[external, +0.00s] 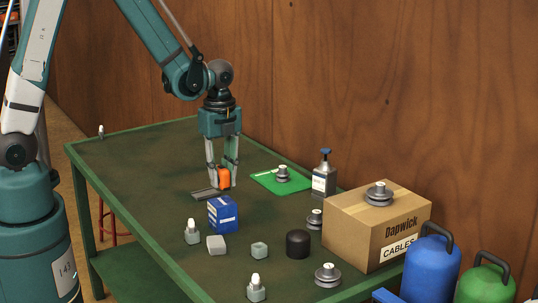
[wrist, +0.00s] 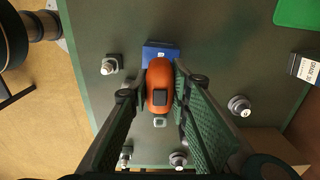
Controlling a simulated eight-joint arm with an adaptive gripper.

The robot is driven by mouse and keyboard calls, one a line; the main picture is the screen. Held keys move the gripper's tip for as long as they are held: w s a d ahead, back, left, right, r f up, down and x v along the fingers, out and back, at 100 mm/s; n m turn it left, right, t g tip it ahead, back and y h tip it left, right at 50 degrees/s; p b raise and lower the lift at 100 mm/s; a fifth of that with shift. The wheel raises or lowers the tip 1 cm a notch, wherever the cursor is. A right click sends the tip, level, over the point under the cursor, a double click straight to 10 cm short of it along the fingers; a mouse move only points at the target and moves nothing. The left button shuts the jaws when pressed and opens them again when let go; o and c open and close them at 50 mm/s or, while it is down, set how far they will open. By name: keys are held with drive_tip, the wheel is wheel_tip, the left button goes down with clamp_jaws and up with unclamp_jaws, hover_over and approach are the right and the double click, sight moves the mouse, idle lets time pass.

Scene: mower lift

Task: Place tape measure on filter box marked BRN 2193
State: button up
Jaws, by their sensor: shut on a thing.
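My gripper (external: 223,180) is shut on an orange tape measure (external: 224,177) and points straight down over the green table. In the wrist view the tape measure (wrist: 159,86) sits between the two fingers (wrist: 160,92), with a dark patch on its top. A blue box with white markings (external: 223,214) stands on the table just in front of the gripper in the external view; its lettering is too small to read. In the wrist view the blue box (wrist: 160,52) is partly hidden behind the tape measure. I cannot tell whether the tape measure touches anything below.
A cardboard box (external: 362,226) with a pulley on top stands right. A green mat (external: 268,182) lies behind.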

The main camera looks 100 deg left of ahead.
sight(222, 188)
idle(0.3)
drive_tip(key=shift+f, duration=2.1)
drive_tip(key=shift+f+b, duration=0.15)
drive_tip(key=shift+b, duration=0.15)
drive_tip(key=o, duration=1)
drive_tip(key=shift+r, duration=0.2)
drive_tip(key=shift+r+p, duration=0.5)
drive_tip(key=shift+r, duration=5.5)
